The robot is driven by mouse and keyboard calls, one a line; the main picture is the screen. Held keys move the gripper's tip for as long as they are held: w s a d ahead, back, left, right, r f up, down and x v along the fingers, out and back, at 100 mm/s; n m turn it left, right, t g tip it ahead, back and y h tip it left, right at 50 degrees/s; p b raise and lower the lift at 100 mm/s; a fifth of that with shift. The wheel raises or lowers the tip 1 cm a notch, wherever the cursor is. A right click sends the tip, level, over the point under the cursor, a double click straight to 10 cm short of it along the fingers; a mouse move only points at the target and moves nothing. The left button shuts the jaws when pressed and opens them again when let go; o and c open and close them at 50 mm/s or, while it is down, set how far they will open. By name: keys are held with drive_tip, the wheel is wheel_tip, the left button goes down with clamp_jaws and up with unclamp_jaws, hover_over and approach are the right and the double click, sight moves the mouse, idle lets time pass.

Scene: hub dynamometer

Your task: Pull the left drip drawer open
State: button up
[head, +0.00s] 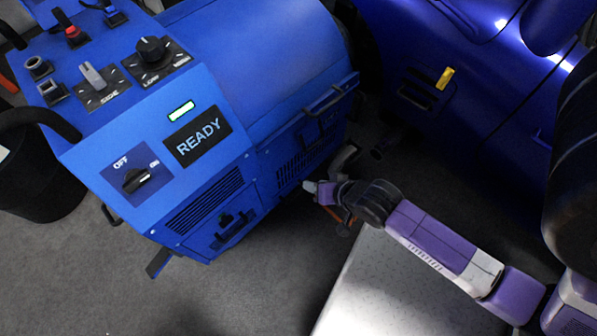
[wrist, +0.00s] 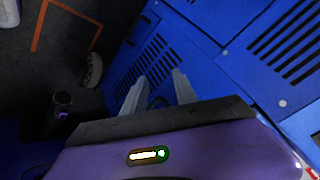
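The blue dynamometer cabinet (head: 250,120) fills the left and middle of the head view. Its side facing my arm has vent slots, also seen in the wrist view (wrist: 145,60), and a dark bar handle (head: 325,100) near the top. No drawer is clearly recognisable as the left drip drawer; a low panel with a dark latch (head: 233,228) is on the front face. My gripper (head: 312,187) is low beside the vented side. In the wrist view its two grey fingers (wrist: 159,80) are spread, pointing at the cabinet. A small dark shape lies between them; I cannot tell whether it is a handle.
A white platform (head: 400,290) lies under my arm. A dark blue car (head: 470,80) with a yellow-tipped latch stands at the back right. A black bin (head: 35,185) is at far left. Grey floor (head: 230,300) is open in front of the cabinet.

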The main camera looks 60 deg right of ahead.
drive_tip(key=w+d+f+m+g+b, duration=0.2)
drive_tip(key=f+m+b, duration=0.15)
drive_tip(key=f, duration=0.35)
drive_tip(key=w+d+f+m+g+b, duration=0.1)
drive_tip(key=w+d+f+m+b, duration=0.1)
drive_tip(key=f+b, duration=0.35)
drive_tip(key=m+g+y+b, duration=0.2)
drive_tip(key=m+b, duration=0.2)
drive_tip(key=m, duration=0.1)
approach(298, 193)
drive_tip(key=shift+b+x, duration=2.1)
drive_tip(key=shift+x, duration=1.9)
drive_tip(key=shift+a, duration=0.1)
clamp_jaws()
